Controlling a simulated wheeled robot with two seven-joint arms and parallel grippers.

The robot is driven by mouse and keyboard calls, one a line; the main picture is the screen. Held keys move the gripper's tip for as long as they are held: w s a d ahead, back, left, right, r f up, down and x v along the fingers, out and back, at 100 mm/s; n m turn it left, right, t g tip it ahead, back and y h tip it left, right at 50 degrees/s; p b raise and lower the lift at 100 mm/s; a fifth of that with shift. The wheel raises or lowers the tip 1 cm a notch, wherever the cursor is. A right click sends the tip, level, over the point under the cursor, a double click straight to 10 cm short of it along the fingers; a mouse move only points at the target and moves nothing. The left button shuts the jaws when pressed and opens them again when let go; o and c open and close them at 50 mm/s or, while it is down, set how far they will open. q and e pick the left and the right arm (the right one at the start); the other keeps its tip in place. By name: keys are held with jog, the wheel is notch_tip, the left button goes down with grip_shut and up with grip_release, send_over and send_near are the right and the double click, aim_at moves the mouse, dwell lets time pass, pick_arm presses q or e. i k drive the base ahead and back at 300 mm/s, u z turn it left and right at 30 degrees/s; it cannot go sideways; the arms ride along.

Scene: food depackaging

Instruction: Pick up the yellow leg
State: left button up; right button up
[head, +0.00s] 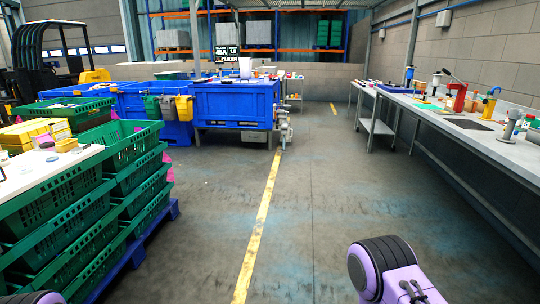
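A small yellow upright object (490,103) with a bent top stands on the long workbench (503,150) at the right, beyond the grey tools near its front end. It may be the yellow leg, but it is too small to tell. No gripper is near it. Part of my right arm, purple with a black round joint, shows at the bottom right. A small part of my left arm shows at the bottom left edge. Neither gripper's fingers are in view.
Green crates (130,180) are stacked on a blue pallet (160,232) at the left. Large blue bins (235,105) stand in the middle distance. A red tool (456,97) stands on the right workbench. The floor around the yellow line (262,215) is clear.

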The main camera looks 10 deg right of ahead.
aim_at(488, 109)
jog(key=z, duration=0.1)
jog(key=i, duration=2.7)
jog(key=z, duration=0.2)
jog(key=i, duration=2.6)
jog(key=z, duration=0.75)
jog(key=i, duration=1.4)
jog(key=z, duration=1.65)
jog(key=i, duration=1)
jog(key=z, duration=0.95)
